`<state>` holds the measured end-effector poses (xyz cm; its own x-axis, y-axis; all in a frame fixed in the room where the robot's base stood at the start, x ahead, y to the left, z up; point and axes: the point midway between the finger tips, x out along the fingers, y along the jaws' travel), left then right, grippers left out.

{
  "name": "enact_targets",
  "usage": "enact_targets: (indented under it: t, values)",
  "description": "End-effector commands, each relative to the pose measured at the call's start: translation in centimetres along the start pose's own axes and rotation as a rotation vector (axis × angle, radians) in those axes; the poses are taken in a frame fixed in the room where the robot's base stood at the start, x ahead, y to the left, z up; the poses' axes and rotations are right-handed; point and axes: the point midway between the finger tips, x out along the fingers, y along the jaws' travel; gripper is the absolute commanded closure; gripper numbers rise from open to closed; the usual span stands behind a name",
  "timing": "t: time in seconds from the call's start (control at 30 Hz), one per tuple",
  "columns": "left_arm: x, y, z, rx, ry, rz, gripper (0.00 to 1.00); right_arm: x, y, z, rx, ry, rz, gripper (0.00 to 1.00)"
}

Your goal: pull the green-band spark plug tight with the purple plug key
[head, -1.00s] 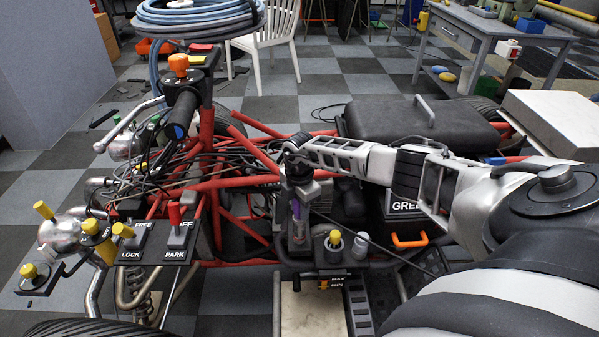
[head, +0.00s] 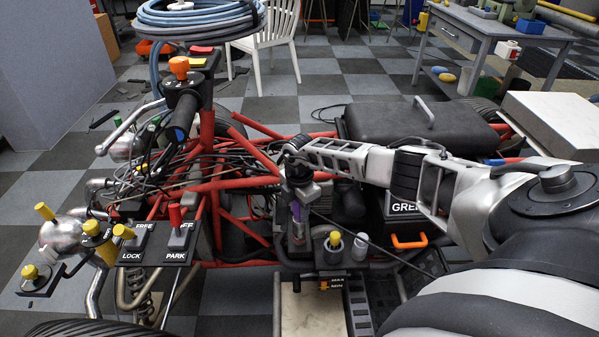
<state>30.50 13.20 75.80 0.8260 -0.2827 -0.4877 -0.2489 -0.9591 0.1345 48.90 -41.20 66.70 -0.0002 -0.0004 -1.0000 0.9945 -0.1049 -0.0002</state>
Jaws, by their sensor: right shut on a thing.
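My right gripper (head: 299,196) points down over the middle of the red-framed quad, with its arm reaching in from the right. It is shut on the purple plug key (head: 296,213), of which only a narrow purple strip shows between the dark gripper parts. The key stands about upright above the engine area. Its lower end is hard to make out. The green-band spark plug cannot be made out; the gripper and engine parts may hide it. My left gripper is not in view.
A yellow-capped post (head: 335,240) and a pale cap (head: 360,247) stand close to the right of the gripper. An orange handle (head: 408,241) lies farther right. Red frame tubes (head: 232,183) and black cables run close on the left. The black seat (head: 420,127) is behind my arm.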

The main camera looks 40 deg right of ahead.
Motion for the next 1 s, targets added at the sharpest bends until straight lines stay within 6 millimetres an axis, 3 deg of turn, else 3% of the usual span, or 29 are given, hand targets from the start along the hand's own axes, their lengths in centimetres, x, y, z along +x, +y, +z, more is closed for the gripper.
enact_targets:
  t: [0.53, 1.0]
  values:
    - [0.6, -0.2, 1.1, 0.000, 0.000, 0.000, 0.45, 1.7, 0.1, 0.0, 0.001, 0.000, 0.001, 0.98]
    - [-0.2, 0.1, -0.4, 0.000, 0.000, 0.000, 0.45, 1.4, 0.0, 0.0, 0.197, 0.000, 0.001, 0.98]
